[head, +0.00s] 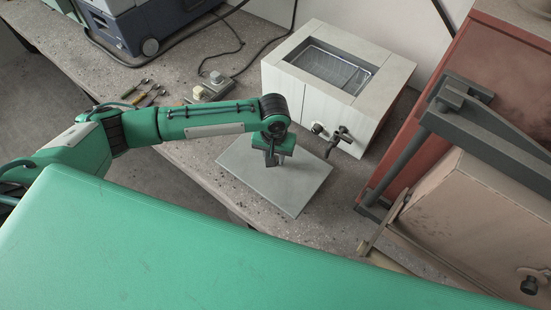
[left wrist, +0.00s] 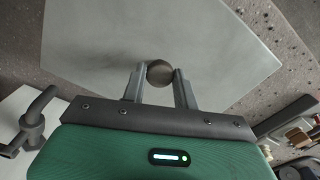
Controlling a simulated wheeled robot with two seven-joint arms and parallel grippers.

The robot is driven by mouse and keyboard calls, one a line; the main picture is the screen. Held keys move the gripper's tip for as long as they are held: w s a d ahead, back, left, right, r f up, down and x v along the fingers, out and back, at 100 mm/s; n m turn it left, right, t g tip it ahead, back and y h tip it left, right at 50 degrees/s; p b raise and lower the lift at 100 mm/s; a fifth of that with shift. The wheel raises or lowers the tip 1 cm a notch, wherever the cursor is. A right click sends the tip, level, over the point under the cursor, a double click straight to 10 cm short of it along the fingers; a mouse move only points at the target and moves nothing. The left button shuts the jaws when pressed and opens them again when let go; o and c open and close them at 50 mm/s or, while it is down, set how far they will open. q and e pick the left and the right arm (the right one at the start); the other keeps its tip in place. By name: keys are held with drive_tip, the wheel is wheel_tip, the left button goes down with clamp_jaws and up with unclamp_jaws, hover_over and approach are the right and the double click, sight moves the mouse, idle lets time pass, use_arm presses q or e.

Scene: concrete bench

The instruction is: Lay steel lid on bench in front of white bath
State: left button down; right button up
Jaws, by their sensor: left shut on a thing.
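The steel lid (head: 300,187) is a flat grey plate at the front of the concrete bench (head: 225,195), in front of the white bath (head: 318,105). It also shows in the left wrist view (left wrist: 110,40), with a round dark knob (left wrist: 160,73) at its middle. My left gripper (head: 272,160) points down over the lid and is shut on the knob, with one finger on each side in the left wrist view (left wrist: 160,85). The lid looks level and at or close to the bench top; I cannot tell whether it touches. The bath is open, with a wire basket (head: 335,67) inside. My right gripper is out of view.
Taps (head: 335,135) stick out from the front of the bath. A red-brown furnace-like box (head: 440,120) with a dark frame stands at the right. Hand tools (head: 145,93) and a small control box (head: 213,87) with a cable lie to the left. The bench's front edge is close to the lid.

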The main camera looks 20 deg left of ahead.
use_arm(q)
drive_tip(key=shift+w+d+f, duration=0.1)
drive_tip(key=shift+w, duration=0.3)
wheel_tip(320, 180, down, 3)
drive_tip(key=shift+r+p, duration=0.2)
drive_tip(key=shift+p, duration=0.1)
drive_tip(key=shift+f, duration=0.25)
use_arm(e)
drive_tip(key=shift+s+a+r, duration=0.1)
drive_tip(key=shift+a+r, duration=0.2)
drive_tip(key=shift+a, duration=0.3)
use_arm(q)
drive_tip(key=shift+f, duration=0.15)
drive_tip(key=c, duration=1.1)
unclamp_jaws()
drive_tip(key=shift+o, duration=0.2)
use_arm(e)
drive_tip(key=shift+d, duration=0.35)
